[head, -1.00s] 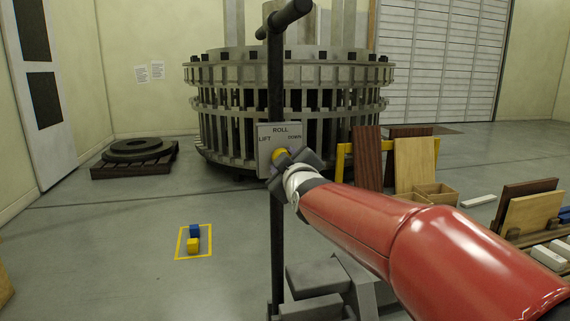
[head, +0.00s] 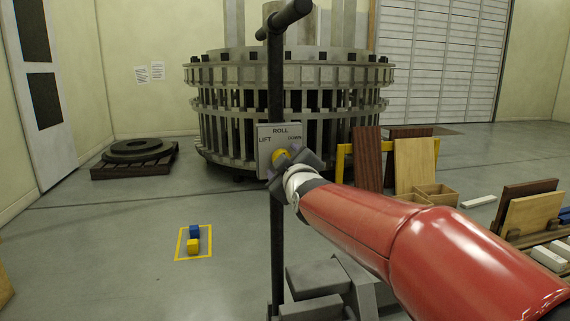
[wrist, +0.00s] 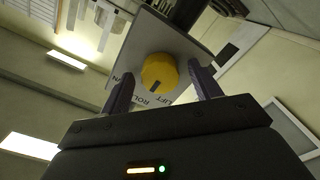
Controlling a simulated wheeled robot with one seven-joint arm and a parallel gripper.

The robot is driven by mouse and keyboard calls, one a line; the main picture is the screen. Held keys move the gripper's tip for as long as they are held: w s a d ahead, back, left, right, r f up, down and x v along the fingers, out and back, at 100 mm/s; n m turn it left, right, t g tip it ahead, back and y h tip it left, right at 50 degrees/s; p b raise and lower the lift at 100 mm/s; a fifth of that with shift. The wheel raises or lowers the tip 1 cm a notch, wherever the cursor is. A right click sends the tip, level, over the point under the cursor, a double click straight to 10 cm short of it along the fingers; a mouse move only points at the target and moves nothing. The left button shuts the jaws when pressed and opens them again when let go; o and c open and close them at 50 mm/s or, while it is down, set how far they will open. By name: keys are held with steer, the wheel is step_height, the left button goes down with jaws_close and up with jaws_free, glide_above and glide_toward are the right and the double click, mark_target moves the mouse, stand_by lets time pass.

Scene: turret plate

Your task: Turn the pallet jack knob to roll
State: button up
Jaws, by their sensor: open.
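The yellow knob (head: 280,156) sits on a grey plate (head: 265,147) on the dark upright of the pallet jack (head: 277,222). The plate reads LIFT at left, ROLL at top and DOWN at right. My gripper (head: 294,171) is at the plate, partly covering the knob. In the wrist view the knob (wrist: 159,73) shows between the two spread fingers of my gripper (wrist: 162,88), with a gap on each side. A dark mark on the knob's rim faces the lettering; I cannot tell exactly which word it points to.
The jack's T-handle (head: 287,14) rises above the plate. A large turbine-like ring (head: 290,75) stands behind. A yellow floor square (head: 180,245) holds blue and yellow blocks.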

steer(key=v, duration=0.7)
steer(key=shift+s+b, duration=0.4)
steer(key=shift+b, duration=0.05)
steer(key=shift+d+r, duration=0.1)
steer(key=shift+d, duration=0.05)
steer(key=s+d+f+m+g+h+p, duration=0.1)
steer(key=s+d+f+m+g, duration=0.3)
steer(key=s, duration=0.5)
steer(key=s+d+f+m+g+h+p, duration=0.2)
steer(key=s+d+f+m+g, duration=0.2)
steer(key=s+d+f, duration=0.2)
steer(key=s+d+f+m+g+h+p, duration=0.2)
steer(key=s+f, duration=0.5)
steer(key=s, duration=0.5)
steer(key=d+m+g, duration=0.1)
steer(key=d+m, duration=0.1)
steer(key=d, duration=0.1)
steer(key=shift+s+d+f+g+p, duration=0.3)
steer(key=shift+d+f+g+p, duration=0.05)
steer(key=shift+d+f+g, duration=0.05)
